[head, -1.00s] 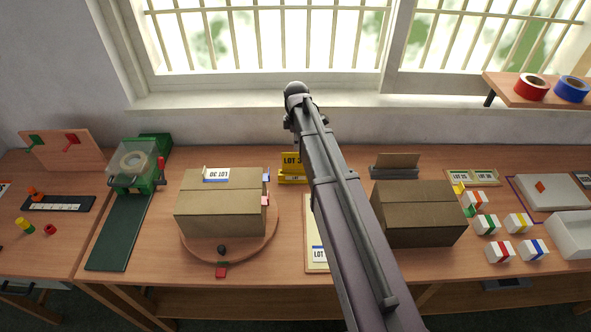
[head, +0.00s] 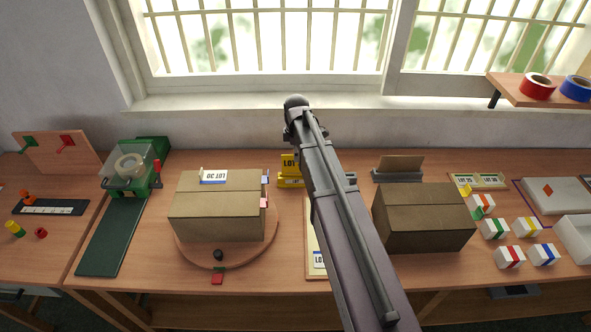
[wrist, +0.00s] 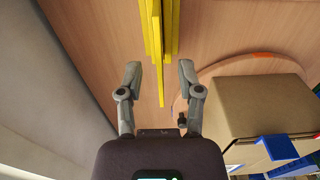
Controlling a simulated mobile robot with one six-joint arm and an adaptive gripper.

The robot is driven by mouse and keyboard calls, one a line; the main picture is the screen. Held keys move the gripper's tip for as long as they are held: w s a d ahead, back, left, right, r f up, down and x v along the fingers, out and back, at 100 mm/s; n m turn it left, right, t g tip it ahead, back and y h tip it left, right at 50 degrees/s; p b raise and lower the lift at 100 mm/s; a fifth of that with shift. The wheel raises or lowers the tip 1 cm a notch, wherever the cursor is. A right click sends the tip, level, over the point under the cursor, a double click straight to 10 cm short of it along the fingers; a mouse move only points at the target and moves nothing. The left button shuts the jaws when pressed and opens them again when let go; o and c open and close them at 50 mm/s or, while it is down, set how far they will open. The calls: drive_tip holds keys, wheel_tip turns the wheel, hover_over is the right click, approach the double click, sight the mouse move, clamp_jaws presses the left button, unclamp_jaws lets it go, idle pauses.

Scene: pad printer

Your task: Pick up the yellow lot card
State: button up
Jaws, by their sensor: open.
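The yellow lot card (head: 290,163) stands upright in a yellow holder (head: 289,182) at the back of the bench in the head view, partly hidden behind my arm. In the wrist view, yellow upright edges (wrist: 160,40) of the card and holder show at top centre; I cannot tell card from holder there. My gripper (wrist: 160,72) is open, with its two grey fingers apart on either side of the line of the yellow edges. Nothing is held between the fingers. In the head view the gripper itself is hidden by my arm.
A cardboard box (head: 218,212) on a round wooden turntable (head: 190,253) stands left of the holder. Another cardboard box (head: 422,220) stands to the right. A green tape machine (head: 128,175) is farther left. The wall and window sill (head: 230,98) are close behind.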

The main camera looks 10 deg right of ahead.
sight(296, 164)
drive_tip(key=shift+a+f+b, duration=0.1)
drive_tip(key=shift+f+b, duration=2.5)
drive_tip(key=shift+c, duration=0.2)
clamp_jaws()
